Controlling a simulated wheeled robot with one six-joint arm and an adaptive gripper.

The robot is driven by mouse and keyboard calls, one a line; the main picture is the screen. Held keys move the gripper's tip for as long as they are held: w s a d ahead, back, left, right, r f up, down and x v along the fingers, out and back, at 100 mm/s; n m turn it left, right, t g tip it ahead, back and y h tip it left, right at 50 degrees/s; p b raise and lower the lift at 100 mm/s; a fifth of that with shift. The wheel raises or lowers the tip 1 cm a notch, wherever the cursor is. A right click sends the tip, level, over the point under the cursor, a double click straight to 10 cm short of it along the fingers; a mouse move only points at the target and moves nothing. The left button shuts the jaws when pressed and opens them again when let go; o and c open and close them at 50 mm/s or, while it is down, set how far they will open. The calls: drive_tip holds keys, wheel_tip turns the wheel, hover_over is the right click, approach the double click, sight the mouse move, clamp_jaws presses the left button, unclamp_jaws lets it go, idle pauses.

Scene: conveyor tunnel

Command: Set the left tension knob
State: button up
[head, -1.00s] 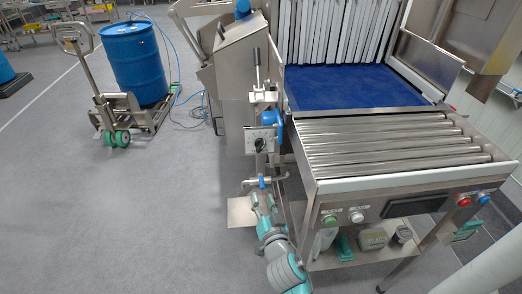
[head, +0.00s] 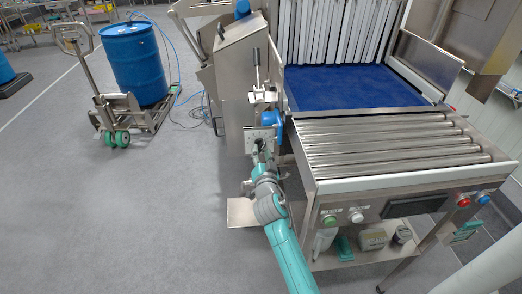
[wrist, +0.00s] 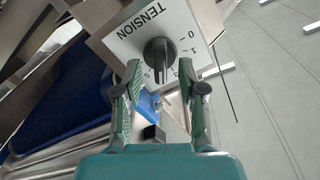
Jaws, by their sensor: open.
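The left tension knob (wrist: 159,55) is a black round knob with a raised grip bar. It sits on a white plate (wrist: 196,20) marked TENSION with a number scale. In the wrist view the plate appears turned nearly upside down. My gripper (wrist: 159,75) is open, its two fingers at either side of the knob's lower part; I cannot tell if they touch it. In the head view my gripper (head: 262,153) is in front of the plate (head: 254,133) and covers part of it and the knob.
The roller conveyor (head: 390,145) and blue belt (head: 350,88) lie to the right. A lever (head: 257,70) stands above the plate, with a blue part (head: 270,129) beside it. A blue drum (head: 139,62) on a pallet truck stands far left.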

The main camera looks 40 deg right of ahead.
drive_tip(key=shift+x, duration=1)
clamp_jaws()
